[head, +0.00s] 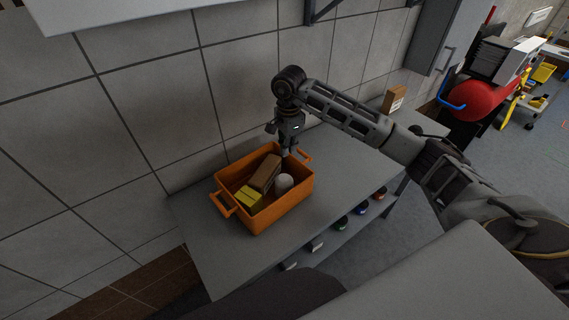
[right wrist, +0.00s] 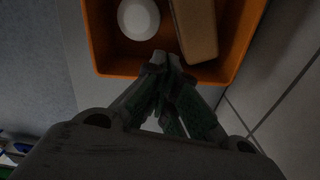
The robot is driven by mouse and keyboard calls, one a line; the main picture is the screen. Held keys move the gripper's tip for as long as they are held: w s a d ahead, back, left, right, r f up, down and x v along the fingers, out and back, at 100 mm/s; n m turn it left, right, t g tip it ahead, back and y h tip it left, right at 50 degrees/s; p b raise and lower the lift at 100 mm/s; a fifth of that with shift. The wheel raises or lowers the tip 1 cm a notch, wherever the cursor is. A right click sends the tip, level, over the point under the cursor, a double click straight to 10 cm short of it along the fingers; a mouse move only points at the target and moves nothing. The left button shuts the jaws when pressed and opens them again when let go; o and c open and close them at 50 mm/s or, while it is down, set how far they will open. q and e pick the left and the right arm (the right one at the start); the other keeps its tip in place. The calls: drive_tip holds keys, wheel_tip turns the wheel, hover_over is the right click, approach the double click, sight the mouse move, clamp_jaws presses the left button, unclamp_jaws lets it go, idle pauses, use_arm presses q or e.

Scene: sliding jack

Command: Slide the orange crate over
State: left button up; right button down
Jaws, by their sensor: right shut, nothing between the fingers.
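The orange crate (head: 283,211) stands on the grey table (head: 345,183), close to the tiled wall. It holds a brown box (head: 265,173), a yellow box (head: 249,198) and a white round item (head: 284,182). My right gripper (head: 289,150) points down at the crate's far right end, near its handle. In the right wrist view, the shut, empty fingertips (right wrist: 167,57) overlap the edge of the crate (right wrist: 112,70). I cannot tell whether they touch it. My left gripper is not in view.
A small cardboard box (head: 393,98) stands at the table's far right end. A lower shelf holds several small coloured items (head: 361,208). The tabletop is bare in front of the crate and to its right. The tiled wall (head: 150,90) runs along the back.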

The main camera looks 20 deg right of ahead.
idle(0.5)
drive_tip(key=p, duration=0.2)
approach(288, 168)
drive_tip(key=shift+s+a+f, duration=0.3)
drive_tip(key=shift+s+f, duration=0.35)
drive_tip(key=shift+f, duration=0.25)
drive_tip(key=shift+s+a+f, duration=0.35)
drive_tip(key=shift+s+f, duration=0.25)
drive_tip(key=shift+f, duration=0.3)
drive_tip(key=shift+s+a+f, duration=0.3)
drive_tip(key=shift+s+f, duration=0.35)
drive_tip(key=shift+f, duration=0.25)
